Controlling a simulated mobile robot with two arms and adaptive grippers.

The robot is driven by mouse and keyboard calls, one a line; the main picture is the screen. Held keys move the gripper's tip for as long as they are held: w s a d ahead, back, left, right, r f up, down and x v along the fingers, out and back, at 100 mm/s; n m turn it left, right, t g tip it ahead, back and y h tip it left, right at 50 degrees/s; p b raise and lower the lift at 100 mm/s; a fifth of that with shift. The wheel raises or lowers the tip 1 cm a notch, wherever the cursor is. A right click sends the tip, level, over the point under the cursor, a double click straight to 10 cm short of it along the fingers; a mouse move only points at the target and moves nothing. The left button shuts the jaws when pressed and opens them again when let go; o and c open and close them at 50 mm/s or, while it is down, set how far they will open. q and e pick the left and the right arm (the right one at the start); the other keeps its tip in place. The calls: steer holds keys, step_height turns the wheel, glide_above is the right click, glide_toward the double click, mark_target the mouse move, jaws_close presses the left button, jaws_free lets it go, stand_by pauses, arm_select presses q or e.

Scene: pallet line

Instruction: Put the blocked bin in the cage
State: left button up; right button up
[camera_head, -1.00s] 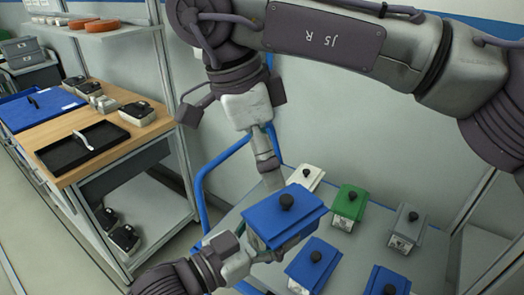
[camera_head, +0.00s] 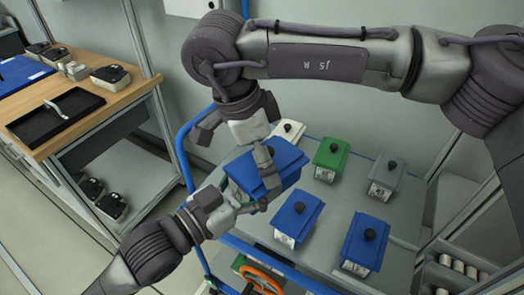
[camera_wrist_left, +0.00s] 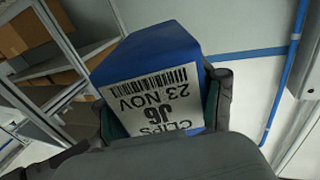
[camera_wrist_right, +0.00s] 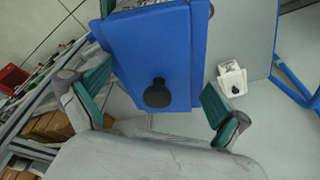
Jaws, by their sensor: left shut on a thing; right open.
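A blue bin (camera_head: 262,172) with a blue lid and dark knob is held above the trolley top. My left gripper (camera_head: 243,202) is shut on it from the near left. In the left wrist view the bin (camera_wrist_left: 150,55) has a label reading "CLIPS", "J6", "23 NOV", upside down. My right gripper (camera_head: 264,160) is open above the lid; in the right wrist view the lid (camera_wrist_right: 185,55) and knob lie between its spread fingers. Whether they touch the bin is unclear. I cannot make out which bin is blocked, or identify a cage.
The grey trolley top (camera_head: 335,200) carries white (camera_head: 288,131), green (camera_head: 331,153), grey (camera_head: 387,172) and two more blue bins (camera_head: 298,216) (camera_head: 366,240). A wooden bench (camera_head: 100,92) with a black tray (camera_head: 55,115) stands left. A rack (camera_head: 455,275) is at the lower right.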

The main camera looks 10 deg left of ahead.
arm_select(q)
steer(key=shift+s+r, duration=0.1)
steer(key=shift+r, duration=0.15)
arm_select(e)
steer(key=c, duration=1.6)
steer(key=o, duration=1.6)
